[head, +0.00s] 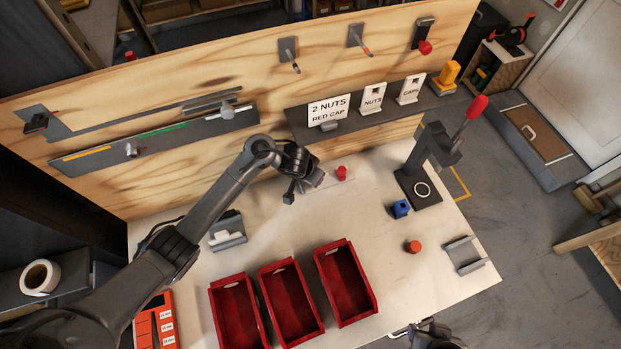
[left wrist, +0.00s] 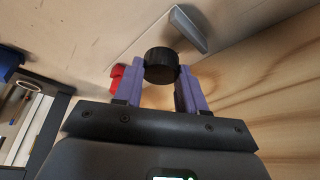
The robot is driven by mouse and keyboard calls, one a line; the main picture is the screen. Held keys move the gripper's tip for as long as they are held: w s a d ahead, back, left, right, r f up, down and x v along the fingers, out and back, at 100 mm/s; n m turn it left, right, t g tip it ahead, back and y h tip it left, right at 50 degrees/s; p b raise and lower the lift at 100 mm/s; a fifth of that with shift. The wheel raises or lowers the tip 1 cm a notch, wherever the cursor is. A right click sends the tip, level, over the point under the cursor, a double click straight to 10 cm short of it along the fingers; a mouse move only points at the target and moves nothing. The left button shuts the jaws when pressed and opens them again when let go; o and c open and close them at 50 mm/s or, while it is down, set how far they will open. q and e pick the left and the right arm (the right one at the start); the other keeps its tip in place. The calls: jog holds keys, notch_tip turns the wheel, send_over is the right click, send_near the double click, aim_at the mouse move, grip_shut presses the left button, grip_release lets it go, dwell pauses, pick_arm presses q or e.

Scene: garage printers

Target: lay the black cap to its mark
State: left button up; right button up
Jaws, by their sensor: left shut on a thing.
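The black cap (left wrist: 161,66) is a short dark cylinder between the two purple fingers of my left gripper (left wrist: 160,88) in the left wrist view. The gripper is shut on it. In the head view my left gripper (head: 290,192) hangs over the back of the white bench, near the plywood board; the cap cannot be told clearly from the fingers there. A red cap (head: 341,173) stands just right of the gripper, and red shows behind one finger in the left wrist view (left wrist: 117,74). I cannot make out a clear mark for the black cap.
Three red bins (head: 346,283) stand at the bench front. A black lever press (head: 424,186), a blue block (head: 400,208), an orange-red round part (head: 413,246) and a grey bracket (head: 465,254) are at right. A sign (head: 328,109) stands on the shelf. Mid-bench is clear.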

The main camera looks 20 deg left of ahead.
aim_at(311, 187)
pick_arm(q)
notch_tip(311, 187, down, 2)
jog(key=shift+s+f+b, duration=0.15)
jog(key=shift+b, duration=0.3)
jog(key=shift+f, duration=0.25)
jog(key=shift+f, duration=0.15)
jog(key=o, duration=0.8)
